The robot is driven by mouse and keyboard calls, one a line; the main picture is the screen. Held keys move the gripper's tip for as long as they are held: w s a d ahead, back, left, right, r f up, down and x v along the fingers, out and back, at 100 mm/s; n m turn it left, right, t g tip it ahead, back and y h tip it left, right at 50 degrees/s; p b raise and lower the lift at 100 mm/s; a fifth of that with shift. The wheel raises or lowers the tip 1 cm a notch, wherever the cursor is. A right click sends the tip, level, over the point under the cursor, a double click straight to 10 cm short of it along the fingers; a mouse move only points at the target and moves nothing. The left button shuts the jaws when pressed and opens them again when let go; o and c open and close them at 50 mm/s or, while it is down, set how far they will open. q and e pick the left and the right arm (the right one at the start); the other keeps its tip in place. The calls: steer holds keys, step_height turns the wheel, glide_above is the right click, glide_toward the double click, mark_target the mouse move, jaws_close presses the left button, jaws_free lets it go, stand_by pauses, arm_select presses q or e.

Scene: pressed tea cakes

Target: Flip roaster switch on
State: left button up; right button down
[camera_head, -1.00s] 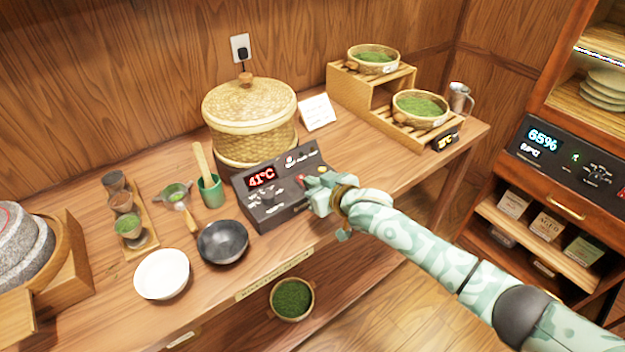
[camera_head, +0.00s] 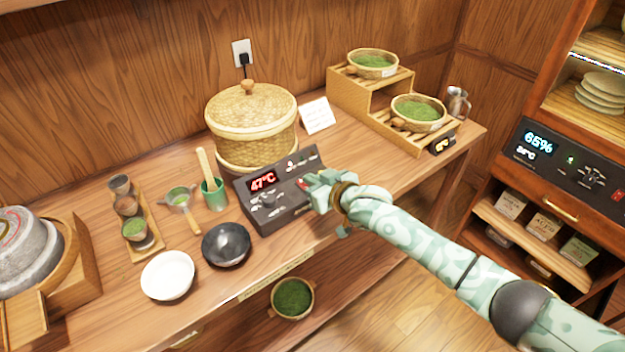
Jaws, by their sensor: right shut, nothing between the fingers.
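The roaster is a round woven basket with a lid (camera_head: 250,115), and a dark control box (camera_head: 268,205) stands in front of it. The box's red display (camera_head: 262,181) reads 47°C. A small red switch (camera_head: 302,184) shows on the right part of the box, just beside the fingers. My right gripper (camera_head: 313,186) is shut and empty, with its fingertips at the right end of the box, at or very close to the switch. The fingers partly hide that area, so I cannot tell whether they touch it. My left gripper is not in view.
A black bowl (camera_head: 226,245) and a white bowl (camera_head: 168,275) sit left of the box. A green cup (camera_head: 215,195) with a wooden tool stands behind them. A wooden step rack (camera_head: 345,92) with tea baskets is at the back right. The table between box and rack is fairly clear.

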steer(key=p+v, duration=0.5)
steer(key=v, duration=0.6)
steer(key=shift+r+p, duration=0.2)
steer(key=shift+p, duration=0.1)
